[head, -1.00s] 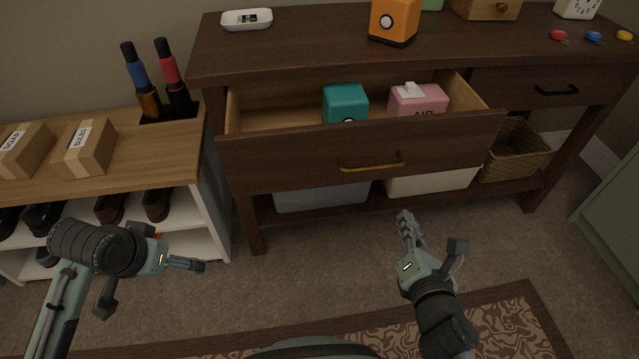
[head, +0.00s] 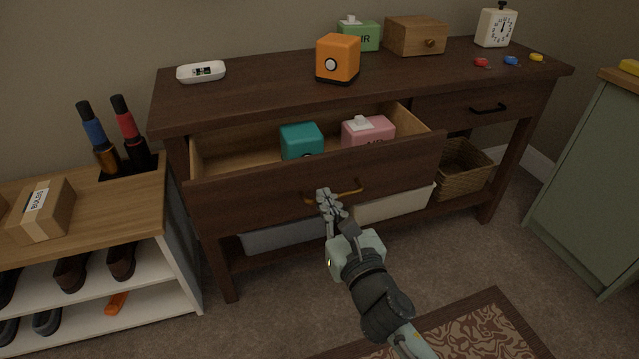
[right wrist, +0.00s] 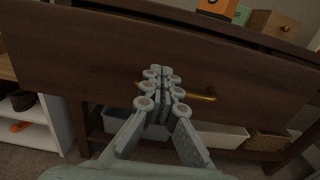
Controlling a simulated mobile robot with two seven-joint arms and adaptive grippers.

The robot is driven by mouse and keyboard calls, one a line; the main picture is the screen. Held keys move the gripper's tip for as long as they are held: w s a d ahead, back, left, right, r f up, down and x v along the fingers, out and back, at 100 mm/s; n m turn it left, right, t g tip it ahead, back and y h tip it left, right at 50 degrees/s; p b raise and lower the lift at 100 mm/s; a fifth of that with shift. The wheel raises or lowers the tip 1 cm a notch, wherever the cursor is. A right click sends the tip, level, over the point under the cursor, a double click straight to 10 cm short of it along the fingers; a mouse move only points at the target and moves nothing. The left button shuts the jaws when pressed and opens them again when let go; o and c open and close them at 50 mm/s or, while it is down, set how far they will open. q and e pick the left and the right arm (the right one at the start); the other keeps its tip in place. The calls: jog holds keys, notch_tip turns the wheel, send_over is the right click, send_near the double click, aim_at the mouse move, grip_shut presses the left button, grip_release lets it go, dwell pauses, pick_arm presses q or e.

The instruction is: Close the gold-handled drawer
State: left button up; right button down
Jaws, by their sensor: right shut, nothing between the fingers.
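The gold-handled drawer (head: 260,190) is pulled out from the dark wooden console. A teal box (head: 301,141) and a pink box (head: 368,132) sit inside it. Its gold handle (head: 347,191) is on the front face. My right gripper (head: 328,200) is shut and empty, with its fingertips at the drawer front, overlapping the handle's left part. In the right wrist view the shut fingers (right wrist: 162,76) point at the drawer front and hide part of the handle (right wrist: 203,97). I cannot tell whether they touch. My left gripper is out of view.
An orange cube (head: 338,58), a white device (head: 201,72), a green box and a small wooden box (head: 415,36) stand on the console top. A second drawer with a black handle (head: 488,108) is shut. A shoe rack (head: 150,240) stands left, a green cabinet (head: 600,170) right.

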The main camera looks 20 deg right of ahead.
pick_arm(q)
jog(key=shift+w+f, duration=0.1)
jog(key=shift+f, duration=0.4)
pick_arm(e)
jog(key=shift+w+a, duration=0.1)
jog(key=shift+w, duration=1.85)
jog(key=shift+w, duration=0.55)
jog(key=p, duration=0.1)
send_near(293, 135)
jog(key=w, duration=0.2)
jog(key=w+f, duration=0.1)
jog(key=w, duration=0.1)
jog(key=shift+w+f, duration=0.1)
jog(key=shift+f, duration=0.15)
jog(key=w, duration=0.6)
jog(key=shift+f+b, duration=0.1)
jog(key=shift+b, duration=0.3)
jog(key=shift+w, duration=0.9)
jog(key=shift+r, duration=0.25)
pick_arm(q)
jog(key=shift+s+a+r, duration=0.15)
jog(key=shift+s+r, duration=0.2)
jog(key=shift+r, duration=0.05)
